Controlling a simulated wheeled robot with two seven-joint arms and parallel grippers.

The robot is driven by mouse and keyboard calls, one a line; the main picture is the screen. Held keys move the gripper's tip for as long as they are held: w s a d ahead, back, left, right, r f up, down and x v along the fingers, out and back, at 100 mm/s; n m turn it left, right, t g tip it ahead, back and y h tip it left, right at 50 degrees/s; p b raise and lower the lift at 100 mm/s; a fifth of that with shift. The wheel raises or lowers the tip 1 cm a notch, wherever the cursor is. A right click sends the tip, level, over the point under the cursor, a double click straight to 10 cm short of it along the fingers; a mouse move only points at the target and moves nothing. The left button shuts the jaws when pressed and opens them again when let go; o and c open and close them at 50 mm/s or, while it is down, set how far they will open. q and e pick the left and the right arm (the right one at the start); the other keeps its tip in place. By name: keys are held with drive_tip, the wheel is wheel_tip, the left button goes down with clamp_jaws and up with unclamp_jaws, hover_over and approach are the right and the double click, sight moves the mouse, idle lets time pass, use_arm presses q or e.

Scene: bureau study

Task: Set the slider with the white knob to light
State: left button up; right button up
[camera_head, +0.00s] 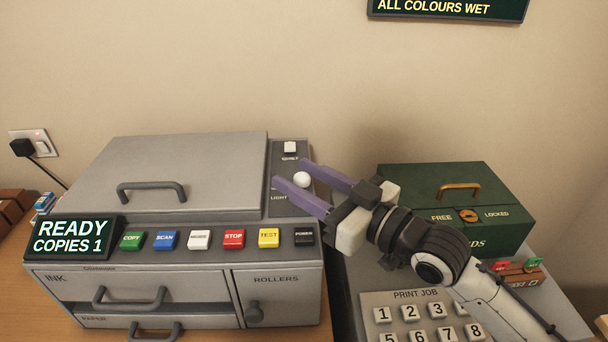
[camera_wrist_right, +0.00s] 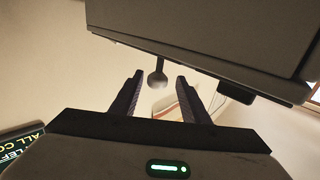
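The white round knob (camera_head: 302,180) of the slider is on the narrow grey panel (camera_head: 279,208) at the right of the copier's top. The word LIGHT is printed on this panel, left of the knob and partly beside a finger. My right gripper (camera_head: 291,174) reaches in from the right. Its two purple fingers are apart, and the knob shows between them. I cannot tell whether either finger touches it. The right wrist view shows the parted fingers (camera_wrist_right: 157,85) with a blurred pale spot between them. The slider's track is mostly hidden. My left gripper is not in view.
A white button (camera_head: 290,147) marked QUIET sits behind the knob. The copier lid (camera_head: 190,165) with its handle is to the left, and several coloured buttons line the front. A green box (camera_head: 450,195) and a number keypad (camera_head: 420,310) stand right, near my arm.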

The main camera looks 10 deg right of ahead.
drive_tip(key=shift+w, duration=0.1)
use_arm(q)
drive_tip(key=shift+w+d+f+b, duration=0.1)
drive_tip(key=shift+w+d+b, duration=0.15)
drive_tip(key=shift+b, duration=0.25)
use_arm(e)
drive_tip(key=v, duration=1)
drive_tip(key=shift+d, duration=0.15)
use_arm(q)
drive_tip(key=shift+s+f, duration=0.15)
use_arm(e)
drive_tip(key=shift+s, duration=0.25)
